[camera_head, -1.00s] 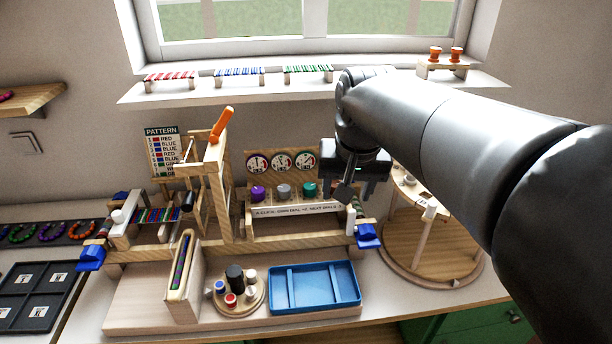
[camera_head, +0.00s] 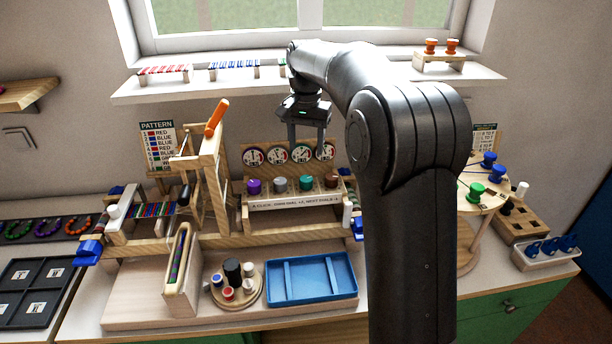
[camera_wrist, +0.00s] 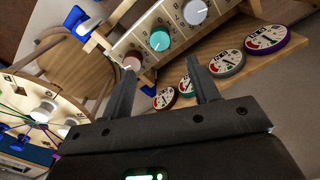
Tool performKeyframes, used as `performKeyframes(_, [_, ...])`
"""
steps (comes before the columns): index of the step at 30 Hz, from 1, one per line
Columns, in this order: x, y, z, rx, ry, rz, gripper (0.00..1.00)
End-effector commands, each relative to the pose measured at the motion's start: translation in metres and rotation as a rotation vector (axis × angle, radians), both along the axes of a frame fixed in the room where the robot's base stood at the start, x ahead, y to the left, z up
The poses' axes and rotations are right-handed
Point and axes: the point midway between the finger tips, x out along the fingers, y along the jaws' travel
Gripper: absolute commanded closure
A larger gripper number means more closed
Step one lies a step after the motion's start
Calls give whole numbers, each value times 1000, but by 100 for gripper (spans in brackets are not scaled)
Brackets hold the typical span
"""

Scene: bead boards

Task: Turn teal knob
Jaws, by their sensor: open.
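The teal knob (camera_head: 306,182) stands in a row on the wooden dial rack, between a grey knob (camera_head: 280,185) and a brown knob (camera_head: 332,181); a purple knob (camera_head: 254,187) is at the left end. My gripper (camera_head: 308,149) is open and empty, above and behind the teal knob, in front of the dials. In the wrist view the teal knob (camera_wrist: 160,39) lies beyond the open fingertips (camera_wrist: 161,66), apart from them. The brown knob (camera_wrist: 131,63) is close to the left fingertip, and the grey knob (camera_wrist: 194,12) is farther up.
Round dials (camera_head: 253,156) stand on the board behind the knobs, near my fingers. A wooden frame with an orange handle (camera_head: 216,118) rises at the left. A blue tray (camera_head: 311,279) is in front. A round stand with green and blue spools (camera_head: 474,191) is at the right.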

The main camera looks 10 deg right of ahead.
Motion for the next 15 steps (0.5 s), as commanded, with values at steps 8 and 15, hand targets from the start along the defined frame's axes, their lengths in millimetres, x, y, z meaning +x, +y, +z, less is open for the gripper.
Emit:
performKeyframes(8, [0,0,-40,-1,4,0,45])
performKeyframes(15, [0,0,-84,0,3,0,45])
